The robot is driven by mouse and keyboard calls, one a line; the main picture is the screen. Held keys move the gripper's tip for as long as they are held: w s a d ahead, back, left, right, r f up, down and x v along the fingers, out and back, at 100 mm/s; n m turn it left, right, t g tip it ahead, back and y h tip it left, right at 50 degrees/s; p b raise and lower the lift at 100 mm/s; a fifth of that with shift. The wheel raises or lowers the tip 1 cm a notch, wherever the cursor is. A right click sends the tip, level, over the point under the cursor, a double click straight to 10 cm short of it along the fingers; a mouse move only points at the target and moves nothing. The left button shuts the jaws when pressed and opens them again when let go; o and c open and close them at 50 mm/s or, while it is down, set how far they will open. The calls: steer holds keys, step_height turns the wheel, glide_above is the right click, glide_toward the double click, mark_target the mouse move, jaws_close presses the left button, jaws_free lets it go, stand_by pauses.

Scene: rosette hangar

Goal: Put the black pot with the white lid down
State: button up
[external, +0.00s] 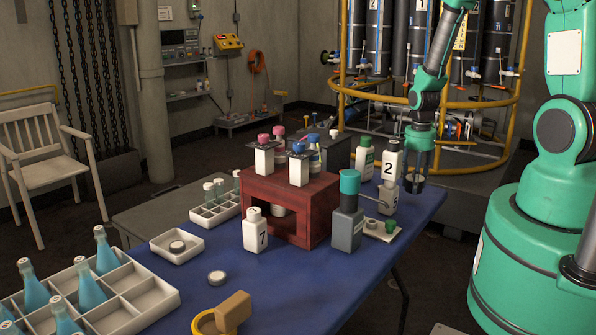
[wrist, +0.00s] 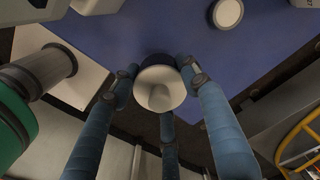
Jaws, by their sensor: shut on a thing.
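My gripper (external: 416,180) points down at the far right end of the blue table, beside the white bottles. In the wrist view its blue-grey fingers (wrist: 161,92) are closed around the black pot with the white lid. The white lid (wrist: 158,90) faces the camera, and a strip of the black pot (wrist: 161,61) shows behind it. The pot is near the table's edge in that view. In the external view the dark fingers hide most or all of the pot. I cannot tell whether it touches the table.
The blue table (external: 310,278) has a bottle marked 2 (external: 389,163) and one marked 5 (external: 388,197) just left of my gripper. A yellow-railed frame (external: 470,170) rises behind.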

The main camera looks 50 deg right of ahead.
steer(key=shift+f+b, duration=0.45)
steer(key=shift+f, duration=1.4)
steer(key=shift+f, duration=0.2)
steer(key=o, duration=1.2)
steer(key=shift+c, duration=0.2)
steer(key=shift+r, duration=0.2)
step_height(320, 180, up, 12)
steer(key=p, duration=0.2)
steer(key=shift+p, duration=0.4)
